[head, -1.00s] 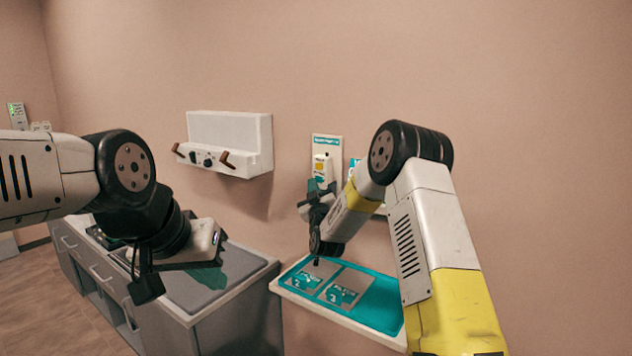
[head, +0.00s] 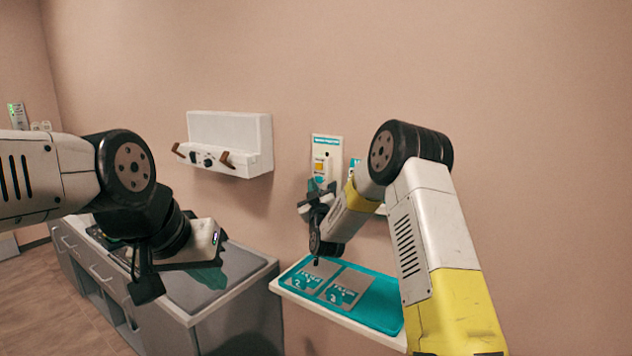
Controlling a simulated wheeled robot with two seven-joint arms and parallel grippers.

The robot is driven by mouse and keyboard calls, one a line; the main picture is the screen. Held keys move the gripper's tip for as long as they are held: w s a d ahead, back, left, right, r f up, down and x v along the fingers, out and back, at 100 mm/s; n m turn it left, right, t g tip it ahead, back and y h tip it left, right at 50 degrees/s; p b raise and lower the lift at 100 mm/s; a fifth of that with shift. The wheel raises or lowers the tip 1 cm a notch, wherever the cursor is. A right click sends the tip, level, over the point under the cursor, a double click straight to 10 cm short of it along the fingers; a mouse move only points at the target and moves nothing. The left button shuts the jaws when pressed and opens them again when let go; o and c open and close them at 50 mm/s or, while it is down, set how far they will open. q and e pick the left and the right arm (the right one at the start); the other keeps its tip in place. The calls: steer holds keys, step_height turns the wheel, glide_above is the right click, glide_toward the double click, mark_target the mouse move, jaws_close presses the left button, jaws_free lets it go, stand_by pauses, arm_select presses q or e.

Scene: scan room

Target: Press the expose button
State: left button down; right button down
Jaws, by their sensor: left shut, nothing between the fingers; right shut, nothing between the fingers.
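A narrow white wall panel (head: 334,153) with a teal label strip at its top hangs behind my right gripper. A yellow-orange square (head: 320,166) shows on the panel; I cannot read whether it is the expose button. My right gripper (head: 316,190) is shut and empty, just below the yellow square in the picture. It hides the panel's lower part, and I cannot tell whether it touches it. My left gripper (head: 146,284) is shut and empty above the cabinet at the left, far from the panel.
A shelf with a teal mat (head: 378,302) and two printed packets (head: 308,274) lies below my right gripper. A white wall unit (head: 230,140) with two brown handles hangs left of the panel. A grey cabinet (head: 237,318) stands below my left arm.

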steer(key=shift+w+d, duration=0.25)
steer(key=shift+w, duration=0.05)
steer(key=shift+w+d, duration=0.3)
steer(key=shift+w, duration=0.1)
stand_by(1.0)
stand_by(0.3)
steer(key=shift+s+a, duration=0.5)
steer(key=shift+s, duration=0.25)
steer(key=s+a, duration=0.1)
steer(key=s, duration=0.1)
steer(key=s+a, duration=0.2)
stand_by(1.4)
